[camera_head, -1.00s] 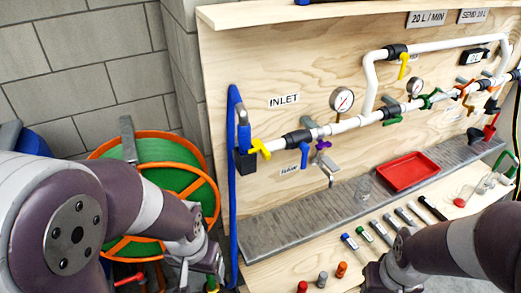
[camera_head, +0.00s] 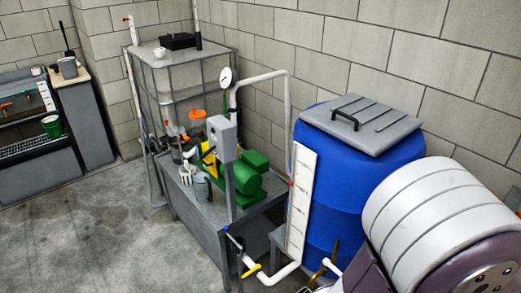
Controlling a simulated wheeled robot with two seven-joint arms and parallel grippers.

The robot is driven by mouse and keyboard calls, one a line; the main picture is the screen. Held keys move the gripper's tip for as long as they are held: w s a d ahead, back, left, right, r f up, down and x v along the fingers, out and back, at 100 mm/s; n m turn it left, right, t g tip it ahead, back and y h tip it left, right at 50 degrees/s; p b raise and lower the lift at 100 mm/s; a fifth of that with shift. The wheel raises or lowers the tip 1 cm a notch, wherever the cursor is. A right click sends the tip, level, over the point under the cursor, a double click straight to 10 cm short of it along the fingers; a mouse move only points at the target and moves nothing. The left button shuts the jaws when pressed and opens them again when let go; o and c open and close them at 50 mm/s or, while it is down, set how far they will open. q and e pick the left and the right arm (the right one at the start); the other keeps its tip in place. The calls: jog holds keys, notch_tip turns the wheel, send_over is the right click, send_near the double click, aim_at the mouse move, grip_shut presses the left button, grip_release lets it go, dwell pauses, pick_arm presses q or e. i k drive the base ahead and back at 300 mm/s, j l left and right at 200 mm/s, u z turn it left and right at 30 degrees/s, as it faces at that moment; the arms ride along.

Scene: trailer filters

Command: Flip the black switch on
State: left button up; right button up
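No black switch can be made out clearly. A grey box (camera_head: 222,138) stands on a post beside the green pump (camera_head: 243,178) on a grey metal stand (camera_head: 205,212). Any switch on the box is too small to tell. One of my arms fills the lower right corner, in front of the blue barrel (camera_head: 340,190). Neither of my grippers is in view.
A caged tank (camera_head: 172,80) stands behind the pump stand. A white pipe (camera_head: 266,77) with a gauge (camera_head: 225,78) rises beside it. A yellow-handled valve (camera_head: 251,271) sits low in front. A workbench (camera_head: 85,125) is at far left. The concrete floor (camera_head: 95,235) is clear.

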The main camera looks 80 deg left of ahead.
aim_at(204, 154)
jog(key=u, duration=3.15)
jog(key=i+j, duration=0.2)
jog(key=i, duration=0.25)
jog(key=i+j+u, duration=0.1)
jog(key=i+j, duration=0.15)
jog(key=i, duration=0.2)
jog(key=i+j, duration=0.15)
jog(key=i, duration=0.3)
